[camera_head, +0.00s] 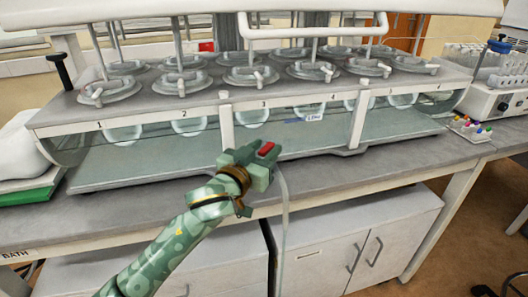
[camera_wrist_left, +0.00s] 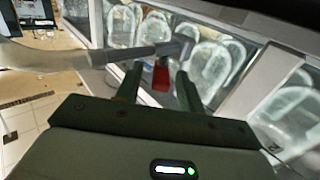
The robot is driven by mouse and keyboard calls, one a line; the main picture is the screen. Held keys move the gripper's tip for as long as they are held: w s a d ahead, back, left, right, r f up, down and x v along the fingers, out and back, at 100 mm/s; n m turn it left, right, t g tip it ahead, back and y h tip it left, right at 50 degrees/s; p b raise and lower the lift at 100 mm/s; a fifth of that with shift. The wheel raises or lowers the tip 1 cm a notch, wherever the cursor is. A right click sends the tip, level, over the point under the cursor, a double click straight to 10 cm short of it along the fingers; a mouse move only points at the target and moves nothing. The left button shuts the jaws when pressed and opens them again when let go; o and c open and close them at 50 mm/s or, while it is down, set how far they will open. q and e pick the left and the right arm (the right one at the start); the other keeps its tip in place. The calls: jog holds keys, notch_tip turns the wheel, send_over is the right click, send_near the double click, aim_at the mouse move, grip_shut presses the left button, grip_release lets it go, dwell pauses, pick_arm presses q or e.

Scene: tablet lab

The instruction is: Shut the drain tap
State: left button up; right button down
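The drain tap's red lever (camera_head: 266,148) shows at the front of the water bath, just beyond my left gripper (camera_head: 258,165). In the left wrist view the red lever (camera_wrist_left: 161,75) hangs below a grey tap body (camera_wrist_left: 175,48). It appears between the two fingers of my left gripper (camera_wrist_left: 160,88), with a gap on each side. The gripper is open; I cannot tell whether either finger touches the lever. A pale drain hose (camera_head: 284,215) hangs down from the tap past the bench edge. My right gripper is not in view.
The long water bath (camera_head: 150,165) with lidded vessels (camera_head: 182,83) stands on the grey bench (camera_head: 350,176). White cabinets (camera_head: 320,262) are below. A green tray (camera_head: 30,190) lies at left, and small coloured items (camera_head: 470,125) lie at right.

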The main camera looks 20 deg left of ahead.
pick_arm(q)
grip_shut()
jog(key=h+p, duration=0.1)
jog(key=m+p, duration=0.1)
jog(key=h+p, duration=0.1)
jog(key=shift+a+r+m+g+h, duration=0.25)
jog(key=shift+r+m+g+h, duration=0.05)
jog(key=shift+r+m+g, duration=0.1)
jog(key=shift+w+a+f+m+g+h+p, duration=0.1)
jog(key=shift+f+m+g+h+p, duration=0.3)
jog(key=shift+m+h, duration=0.45)
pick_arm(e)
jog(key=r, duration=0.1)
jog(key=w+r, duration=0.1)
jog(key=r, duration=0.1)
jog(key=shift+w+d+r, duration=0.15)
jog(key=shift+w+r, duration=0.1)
pick_arm(q)
grip_release()
